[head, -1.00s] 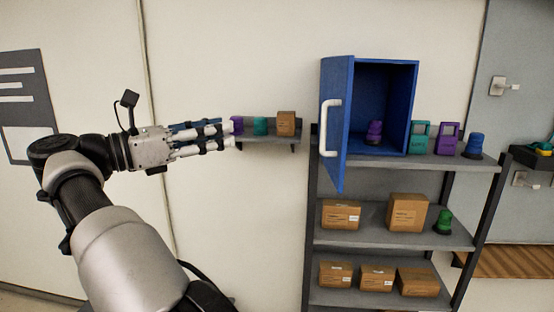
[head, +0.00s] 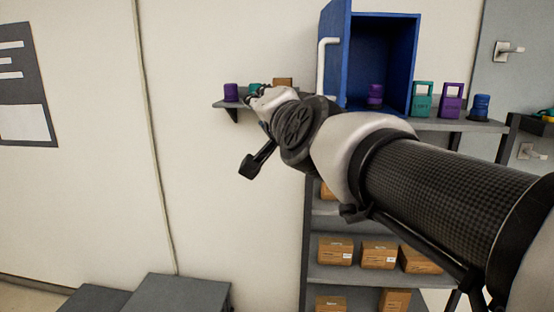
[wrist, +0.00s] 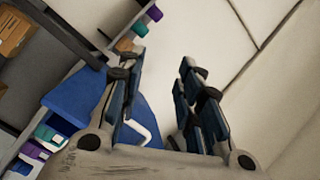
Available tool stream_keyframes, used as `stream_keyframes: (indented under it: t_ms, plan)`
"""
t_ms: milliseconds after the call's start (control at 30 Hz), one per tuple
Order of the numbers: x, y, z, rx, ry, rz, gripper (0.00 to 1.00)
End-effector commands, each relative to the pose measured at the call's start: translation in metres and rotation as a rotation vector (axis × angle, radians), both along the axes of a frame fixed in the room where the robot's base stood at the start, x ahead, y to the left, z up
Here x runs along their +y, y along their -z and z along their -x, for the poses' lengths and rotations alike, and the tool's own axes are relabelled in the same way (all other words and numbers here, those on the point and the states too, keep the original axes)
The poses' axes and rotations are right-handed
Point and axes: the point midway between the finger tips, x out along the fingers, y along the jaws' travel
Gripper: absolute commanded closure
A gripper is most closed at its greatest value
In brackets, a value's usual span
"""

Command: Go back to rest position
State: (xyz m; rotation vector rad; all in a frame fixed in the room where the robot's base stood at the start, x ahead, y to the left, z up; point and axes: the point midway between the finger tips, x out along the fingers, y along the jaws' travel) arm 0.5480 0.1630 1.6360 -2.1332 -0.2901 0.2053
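My gripper (wrist: 160,100) shows in the wrist view with its two fingers spread apart and nothing between them. Behind its left finger are the blue cabinet (wrist: 75,100) and its white handle (wrist: 141,130). In the head view my arm reaches from the lower right toward the small wall shelf, and my own wrist hides the fingers there. The blue cabinet (head: 400,62) stands open on the shelf rack, with a purple object (head: 375,94) inside.
A small wall shelf (head: 231,105) holds a purple item (head: 231,92) and others partly hidden by my arm. Teal (head: 422,99), purple (head: 452,99) and blue (head: 481,106) items stand right of the cabinet. Boxes (head: 378,254) fill lower shelves. Grey blocks (head: 180,297) are at lower left.

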Motion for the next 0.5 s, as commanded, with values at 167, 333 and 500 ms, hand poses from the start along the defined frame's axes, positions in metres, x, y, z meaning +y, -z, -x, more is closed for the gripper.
stream_keyframes:
  t_ms: [167, 333, 500]
  plan:
    - [-0.039, 0.121, 0.064, 0.205, -0.065, 0.332, 0.67]
    - [-0.078, 0.226, 0.133, 0.410, -0.138, 0.591, 0.67]
    - [-0.118, 0.320, 0.209, 0.619, -0.220, 0.798, 0.67]
